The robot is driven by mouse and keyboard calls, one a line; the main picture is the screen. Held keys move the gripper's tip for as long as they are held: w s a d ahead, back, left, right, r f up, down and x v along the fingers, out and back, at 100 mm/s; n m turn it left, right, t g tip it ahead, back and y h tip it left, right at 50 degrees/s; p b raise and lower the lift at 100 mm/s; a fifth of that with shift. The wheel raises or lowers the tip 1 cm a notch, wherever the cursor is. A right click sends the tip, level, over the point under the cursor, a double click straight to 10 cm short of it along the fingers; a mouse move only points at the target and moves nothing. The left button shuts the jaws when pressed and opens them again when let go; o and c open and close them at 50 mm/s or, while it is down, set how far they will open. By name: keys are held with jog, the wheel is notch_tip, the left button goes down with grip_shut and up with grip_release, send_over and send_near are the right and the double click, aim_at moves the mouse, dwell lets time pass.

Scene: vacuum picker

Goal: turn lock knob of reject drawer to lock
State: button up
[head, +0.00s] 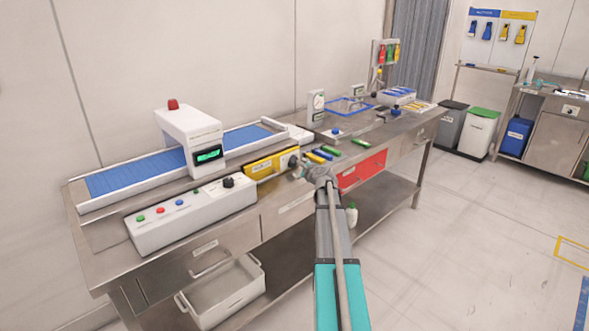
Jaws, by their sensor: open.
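A red drawer front (364,172), which looks like the reject drawer, is in the bench front right of my gripper and looks closed. A pale label strip is on its face; its writing is too small to read. I cannot make out a lock knob on it; its left end is partly behind my arm. My gripper (303,173) is in front of the bench edge, left of the red drawer, with its fingers pointing left. It holds nothing that I can see. A dark round knob (293,161) shows just above it, at the right end of a yellow box (268,163).
A white control box (192,213) with coloured buttons and a dark knob stands at the front left of the bench. Behind it is a blue conveyor (135,178) with a white detector housing. Green, yellow and blue bars lie behind my gripper.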

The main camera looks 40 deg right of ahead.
aim_at(293, 165)
jog(key=shift+b+x, duration=0.7)
jog(key=shift+x, duration=2.45)
grip_shut()
